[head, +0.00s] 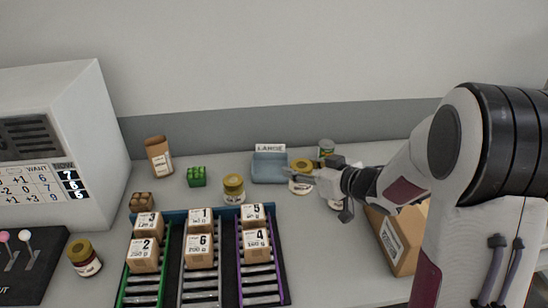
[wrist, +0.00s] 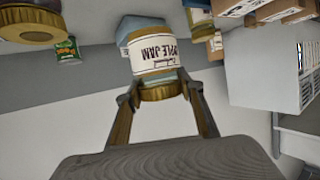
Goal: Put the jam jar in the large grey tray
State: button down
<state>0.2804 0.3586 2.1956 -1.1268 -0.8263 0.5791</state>
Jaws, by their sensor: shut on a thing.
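A jam jar with a yellow lid (head: 301,164) is at the right side of the large grey tray (head: 269,179), which has a "LARGE" sign at its back. My gripper (head: 304,175) comes from the right and is shut on this jar. The tray (wrist: 127,24) shows just behind the jar there. I cannot tell how high the jar is above the table.
Another yellow-lidded jar (head: 234,186) stands left of the tray, and one (head: 85,259) is at far left. A can (head: 326,147) stands behind my gripper.

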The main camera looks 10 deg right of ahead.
jog(key=w+a, duration=0.3)
jog(key=w, duration=0.6)
jog(key=w+a+r, duration=0.1)
jog(key=w+a, duration=0.1)
jog(key=w, duration=0.8)
jog(key=shift+w+a, duration=0.25)
jog(key=shift+a, duration=0.15)
send_over(269, 171)
notch_tip(269, 171, down, 6)
jog(key=shift+d+f, duration=0.1)
jog(key=shift+f, duration=0.05)
jog(key=shift+f, duration=1.75)
jog(key=shift+f, duration=0.1)
jog(key=c, duration=1.3)
grip_release()
jog(key=shift+f, duration=0.1)
